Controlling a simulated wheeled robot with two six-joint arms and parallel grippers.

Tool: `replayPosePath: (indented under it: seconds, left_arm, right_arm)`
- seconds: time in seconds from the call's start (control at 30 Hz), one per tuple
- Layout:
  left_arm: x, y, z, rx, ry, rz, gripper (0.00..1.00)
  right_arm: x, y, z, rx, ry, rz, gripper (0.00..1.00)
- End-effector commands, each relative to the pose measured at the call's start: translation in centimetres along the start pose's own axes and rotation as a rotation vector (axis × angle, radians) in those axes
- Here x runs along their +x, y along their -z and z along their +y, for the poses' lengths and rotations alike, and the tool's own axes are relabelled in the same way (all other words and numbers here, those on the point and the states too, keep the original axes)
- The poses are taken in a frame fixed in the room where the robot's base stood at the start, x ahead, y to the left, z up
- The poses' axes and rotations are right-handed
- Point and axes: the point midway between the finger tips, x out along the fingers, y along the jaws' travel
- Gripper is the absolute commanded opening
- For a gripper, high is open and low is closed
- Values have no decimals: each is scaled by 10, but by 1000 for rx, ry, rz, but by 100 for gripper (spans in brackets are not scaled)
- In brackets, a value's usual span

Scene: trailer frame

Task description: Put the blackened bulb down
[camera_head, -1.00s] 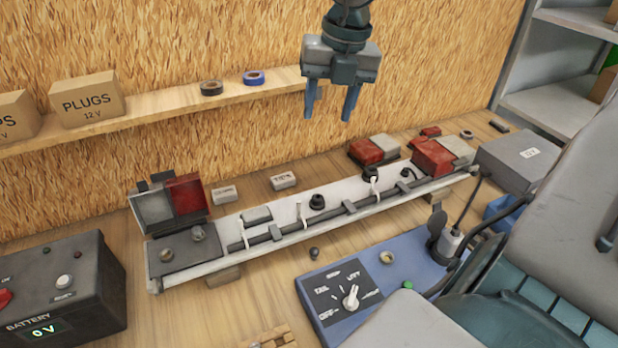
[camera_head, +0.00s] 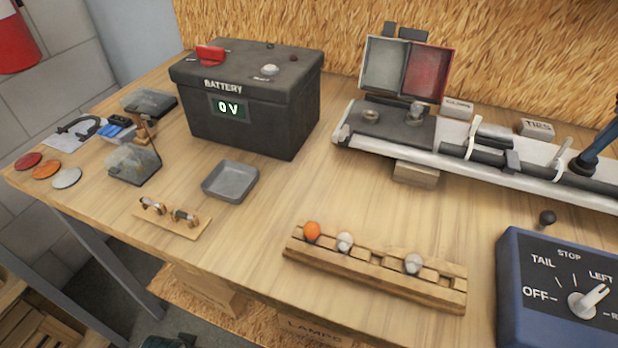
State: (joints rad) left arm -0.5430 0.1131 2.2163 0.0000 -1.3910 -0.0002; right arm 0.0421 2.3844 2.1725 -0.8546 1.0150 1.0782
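A small dark bulb (camera_head: 547,217) lies on the bench behind the blue switch box, in front of the light rail; nothing holds it. It looks like the blackened bulb. One blue finger of what looks like my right gripper (camera_head: 600,150) shows at the right edge, its tip near a black socket (camera_head: 581,166) on the rail. The other finger is outside the view, so I cannot see its gap. The fingers of my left gripper do not show.
A wooden rack (camera_head: 375,272) holds an orange bulb and two pale bulbs. An empty grey tray (camera_head: 230,181) stands before the battery box (camera_head: 250,95), which reads 0 V. The blue switch box (camera_head: 540,318) is at lower right. Bare bench lies between rack and rail.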

Motion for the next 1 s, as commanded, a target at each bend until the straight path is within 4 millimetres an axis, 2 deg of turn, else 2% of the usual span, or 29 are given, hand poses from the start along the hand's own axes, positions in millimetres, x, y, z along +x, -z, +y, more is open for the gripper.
replayPosePath:
  seconds: [0.03, 0.2, 0.27, 0.5, 0.77, 1.0]
  left_arm:
    - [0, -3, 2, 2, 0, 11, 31]
    - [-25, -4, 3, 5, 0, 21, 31]
    - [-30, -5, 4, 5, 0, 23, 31]
    - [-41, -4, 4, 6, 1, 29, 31]
    - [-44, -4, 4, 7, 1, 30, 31]
    - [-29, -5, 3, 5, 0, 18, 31]
  right_arm:
    - [20, 2, -3, 0, 0, -1, 48]
    - [34, 3, -5, 0, 0, 0, 48]
    - [39, 3, -5, 0, 0, 1, 48]
    - [74, 3, -5, 0, 2, 3, 48]
    - [94, 3, -4, 0, 1, 2, 48]
    - [124, 1, -2, -1, 2, 4, 48]
